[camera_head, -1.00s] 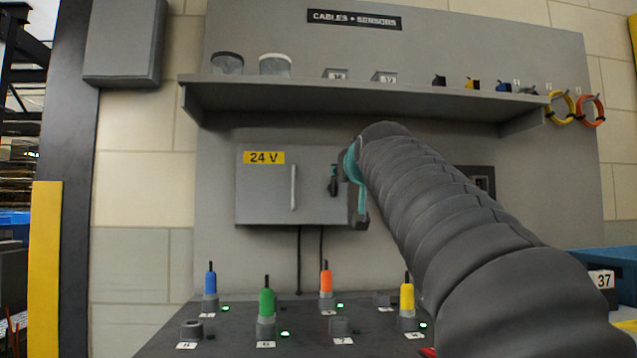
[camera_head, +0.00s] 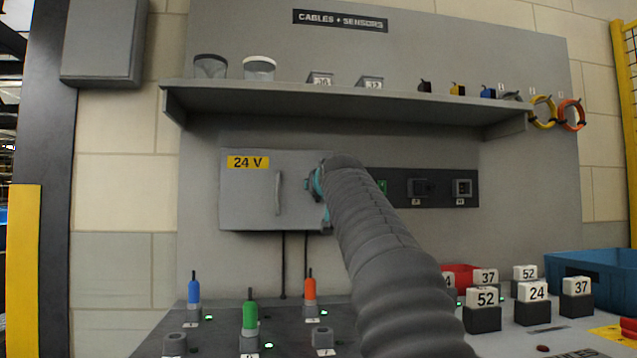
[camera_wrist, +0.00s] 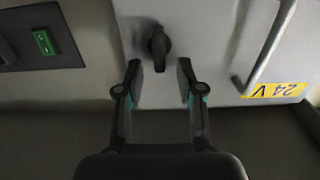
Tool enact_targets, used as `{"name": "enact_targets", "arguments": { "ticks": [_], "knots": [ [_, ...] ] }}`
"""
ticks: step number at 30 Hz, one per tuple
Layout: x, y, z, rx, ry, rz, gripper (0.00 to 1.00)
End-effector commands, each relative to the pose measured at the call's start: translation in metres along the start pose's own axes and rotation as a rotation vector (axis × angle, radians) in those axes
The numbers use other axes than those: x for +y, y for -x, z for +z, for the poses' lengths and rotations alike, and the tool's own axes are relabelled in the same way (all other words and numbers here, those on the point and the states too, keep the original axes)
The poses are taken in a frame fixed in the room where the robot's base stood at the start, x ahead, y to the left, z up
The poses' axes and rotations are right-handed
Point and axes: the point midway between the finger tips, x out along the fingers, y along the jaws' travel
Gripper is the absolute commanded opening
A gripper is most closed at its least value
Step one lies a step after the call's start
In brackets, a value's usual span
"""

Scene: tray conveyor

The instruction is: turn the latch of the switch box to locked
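The grey switch box (camera_head: 250,205) with a yellow 24 V label hangs on the back panel, and its door carries a pale upright bar handle (camera_head: 278,193). The box also shows upside down in the wrist view (camera_wrist: 205,50). Its latch (camera_wrist: 158,45) is a dark knob with a narrow grip, standing about upright in the wrist view. In the head view my arm hides the latch. My gripper (camera_wrist: 160,78) is open and empty. Its two fingertips are spread to either side of the latch's line, just below it in the wrist view; I cannot tell any contact.
A shelf (camera_head: 340,97) with jars and small parts runs above the box. A dark socket strip (camera_head: 438,188) is right of it. Below, a dark bench holds blue, green and orange plugs. Numbered blocks (camera_head: 485,310) and a blue bin (camera_head: 590,268) stand at right.

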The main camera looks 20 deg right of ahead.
Motion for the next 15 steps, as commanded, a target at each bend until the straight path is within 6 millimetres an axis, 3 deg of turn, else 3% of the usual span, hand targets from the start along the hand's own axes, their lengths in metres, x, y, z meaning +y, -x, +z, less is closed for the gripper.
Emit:
{"name": "enact_targets", "arguments": {
  "ticks": [11, 12, 15],
  "knots": [
    [0.0000, -0.0056, 0.0002, 0.000, 0.000, 0.000, 0.38],
    [0.0000, -0.0056, 0.0002, 0.000, 0.000, 0.000, 0.35],
    [0.0000, -0.0055, 0.0002, 0.000, 0.000, 0.000, 0.10]
  ]
}}
